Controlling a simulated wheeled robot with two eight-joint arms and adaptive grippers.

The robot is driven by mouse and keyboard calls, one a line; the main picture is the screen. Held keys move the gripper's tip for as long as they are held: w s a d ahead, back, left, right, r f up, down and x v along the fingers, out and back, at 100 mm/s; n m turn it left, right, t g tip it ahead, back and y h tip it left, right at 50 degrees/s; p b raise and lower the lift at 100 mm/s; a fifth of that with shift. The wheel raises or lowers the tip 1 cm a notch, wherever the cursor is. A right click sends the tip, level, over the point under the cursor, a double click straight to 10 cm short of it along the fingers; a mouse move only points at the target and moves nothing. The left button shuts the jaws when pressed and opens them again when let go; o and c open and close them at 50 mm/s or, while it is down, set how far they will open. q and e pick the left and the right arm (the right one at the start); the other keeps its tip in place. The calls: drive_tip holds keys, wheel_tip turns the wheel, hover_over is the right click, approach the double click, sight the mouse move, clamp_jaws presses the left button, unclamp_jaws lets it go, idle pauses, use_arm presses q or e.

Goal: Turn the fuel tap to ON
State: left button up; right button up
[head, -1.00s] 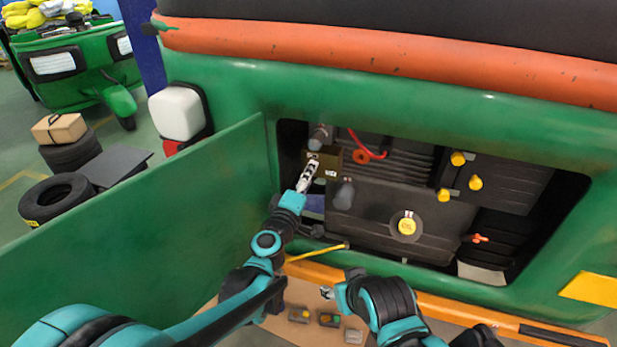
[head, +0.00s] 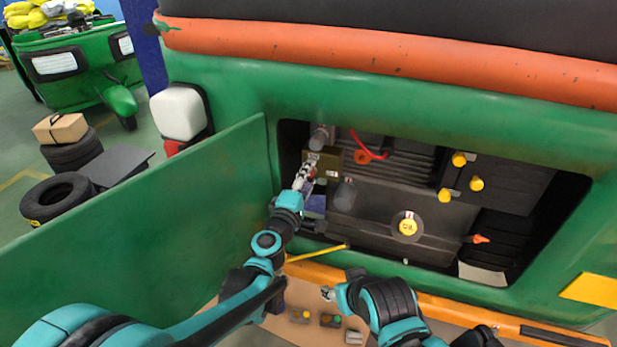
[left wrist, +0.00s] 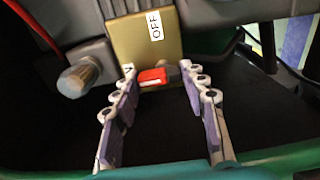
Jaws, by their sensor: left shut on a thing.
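The fuel tap is a red lever (left wrist: 152,77) on a brass plate (left wrist: 147,45) in the left wrist view. An OFF label (left wrist: 155,25) shows on the plate; a second label (left wrist: 128,69) is partly hidden behind one finger. My left gripper (head: 306,166) reaches into the engine bay at the brass plate (head: 322,160). The lever's contact with the fingertips is hard to see. My right gripper (head: 327,293) is low in front of the bay, its jaws too small to judge.
A green open door panel (head: 150,210) stands left of my left arm. The engine bay holds an oil cap (head: 407,226), yellow caps (head: 459,159) and a red cable (head: 367,146). A yellow rod (head: 318,254) crosses the bay's lower edge. A board with small parts (head: 300,315) lies below.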

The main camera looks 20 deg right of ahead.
use_arm(q)
drive_tip(key=o, duration=0.9)
drive_tip(key=v, duration=1.2)
